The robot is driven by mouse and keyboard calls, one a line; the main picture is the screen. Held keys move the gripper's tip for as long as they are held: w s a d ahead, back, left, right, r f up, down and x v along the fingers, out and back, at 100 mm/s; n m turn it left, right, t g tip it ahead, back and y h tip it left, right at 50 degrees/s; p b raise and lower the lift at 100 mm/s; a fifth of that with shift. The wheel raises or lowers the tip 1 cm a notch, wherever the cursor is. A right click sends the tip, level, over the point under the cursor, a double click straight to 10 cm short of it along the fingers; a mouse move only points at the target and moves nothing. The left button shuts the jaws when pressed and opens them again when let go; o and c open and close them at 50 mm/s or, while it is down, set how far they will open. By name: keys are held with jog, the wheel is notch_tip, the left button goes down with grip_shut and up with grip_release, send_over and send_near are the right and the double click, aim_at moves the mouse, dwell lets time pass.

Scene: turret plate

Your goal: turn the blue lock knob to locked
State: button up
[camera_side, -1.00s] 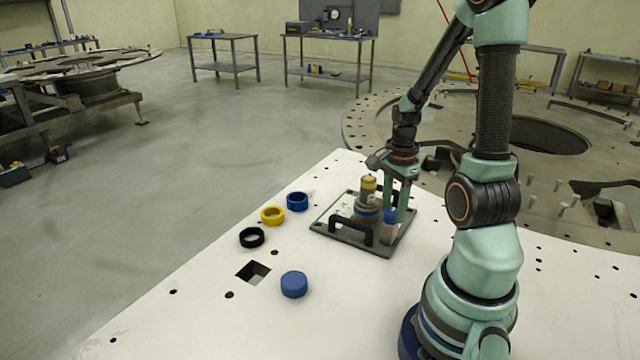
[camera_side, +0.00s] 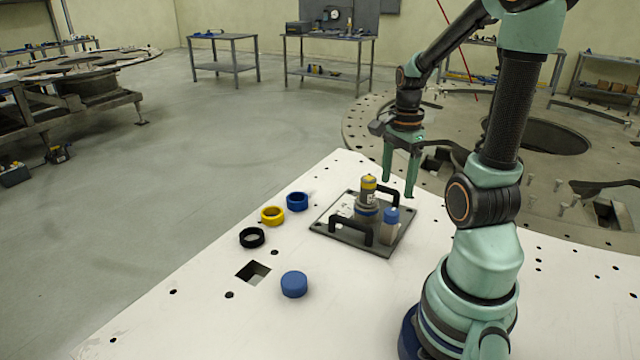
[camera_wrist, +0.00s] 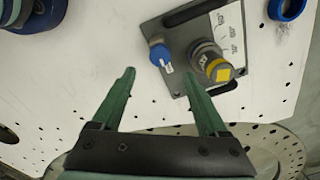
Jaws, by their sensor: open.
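The blue lock knob (camera_side: 391,215) sits on a grey post on the dark panel (camera_side: 322,229), at its right corner. In the wrist view the knob (camera_wrist: 157,52) shows a white pointer mark aimed toward the lower right of the picture. No readable locked mark shows beside it. A grey cylinder with a yellow top (camera_side: 368,190) stands beside it on the panel. My gripper (camera_side: 399,188) is open and empty, above and behind the knob, apart from it. In the wrist view the fingertips (camera_wrist: 158,74) are just below the knob in the picture.
A blue ring (camera_side: 297,201), a yellow ring (camera_side: 272,215), a black ring (camera_side: 251,237) and a blue round piece (camera_side: 294,284) lie on the white plate (camera_side: 190,310). A square hole (camera_side: 253,272) is near them.

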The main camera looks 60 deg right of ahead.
notch_tip(320, 180, up, 5)
jog(key=shift+f, duration=0.1)
dwell(0.3)
jog(key=w+a+r+n+t, duration=0.2)
jog(key=w+a+n, duration=0.2)
jog(key=a+n, duration=0.7)
jog(key=w+a+r+n+t, duration=0.3)
jog(key=w+a+n, duration=0.1)
jog(key=a+n, duration=0.7)
jog(key=shift+w+n, duration=0.3)
jog(key=shift+n, duration=0.5)
